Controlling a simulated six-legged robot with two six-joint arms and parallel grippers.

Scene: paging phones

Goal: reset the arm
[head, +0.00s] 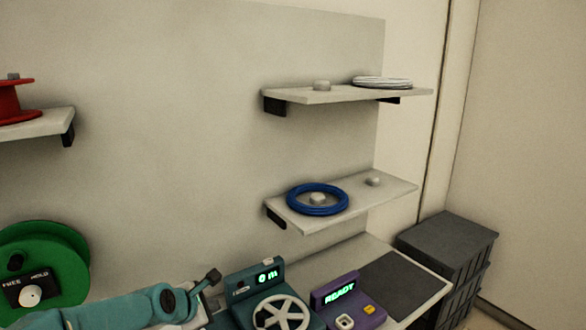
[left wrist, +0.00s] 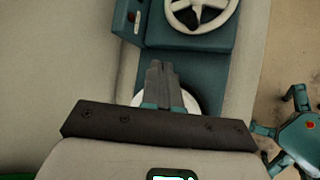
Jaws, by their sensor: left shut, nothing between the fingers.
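My left arm comes in from the lower left in the head view, teal and grey. Its gripper (head: 213,275) is beside the left edge of the teal device with a wheel (head: 246,287). In the left wrist view the gripper's dark fingers (left wrist: 157,68) are together and hold nothing. Beyond them is the teal device (left wrist: 185,60) with its pale spoked wheel (left wrist: 201,10). A round white part behind the fingers is mostly hidden. My right gripper is in neither view.
A purple device (head: 347,301) reading "READY" stands right of the teal one. A blue ring (head: 292,203) lies on the lower shelf (head: 350,203), a white coil (head: 383,82) on the upper. A green reel (head: 62,247) and red spool (head: 12,104) are left. Dark crates (head: 447,245) stand right.

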